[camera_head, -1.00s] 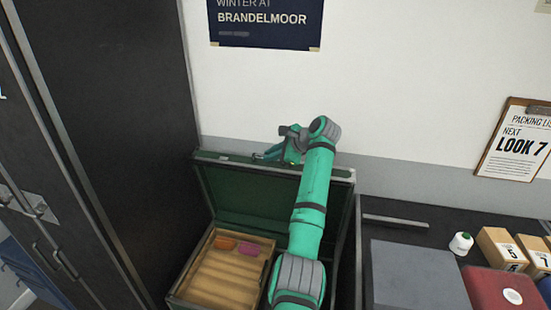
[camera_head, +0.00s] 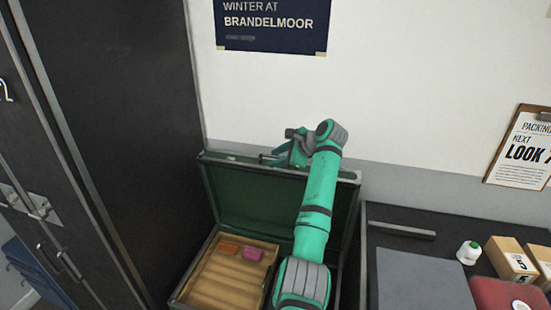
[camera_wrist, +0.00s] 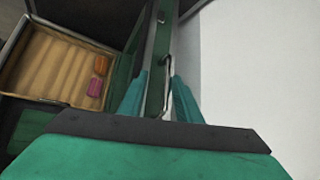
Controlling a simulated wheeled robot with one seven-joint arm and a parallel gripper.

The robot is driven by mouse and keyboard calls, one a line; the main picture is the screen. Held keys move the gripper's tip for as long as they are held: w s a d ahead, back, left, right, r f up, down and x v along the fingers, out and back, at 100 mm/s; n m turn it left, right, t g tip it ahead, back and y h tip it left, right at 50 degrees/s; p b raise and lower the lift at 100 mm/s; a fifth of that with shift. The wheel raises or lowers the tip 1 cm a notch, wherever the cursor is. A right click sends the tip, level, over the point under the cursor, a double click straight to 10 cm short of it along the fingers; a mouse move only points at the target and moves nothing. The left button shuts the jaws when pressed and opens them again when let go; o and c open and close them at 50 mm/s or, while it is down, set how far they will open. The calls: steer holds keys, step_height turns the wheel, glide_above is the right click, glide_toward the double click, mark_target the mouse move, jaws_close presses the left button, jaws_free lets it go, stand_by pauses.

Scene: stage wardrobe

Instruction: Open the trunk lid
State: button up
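The green trunk stands with its lid (camera_head: 240,192) raised upright, showing the dark green lining and a pale metal-trimmed top edge. The trunk's wooden tray (camera_head: 223,285) is exposed. My gripper (camera_head: 278,157) is at the lid's top edge, reached over from the right. In the wrist view my gripper (camera_wrist: 159,88) has its two teal fingers apart on either side of the lid's edge (camera_wrist: 160,65), with a thin metal latch or handle piece between them. Whether the fingers touch the lid is unclear.
An orange item (camera_head: 229,249) and a magenta item (camera_head: 252,254) lie in the tray. A tall black cabinet (camera_head: 120,120) stands close on the left. The wall (camera_head: 430,80) is behind the lid. A dark table (camera_head: 390,220) with boxes and a bottle is on the right.

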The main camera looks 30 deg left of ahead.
steer(key=v, duration=1)
steer(key=shift+d+r, duration=0.2)
steer(key=shift+d, duration=0.1)
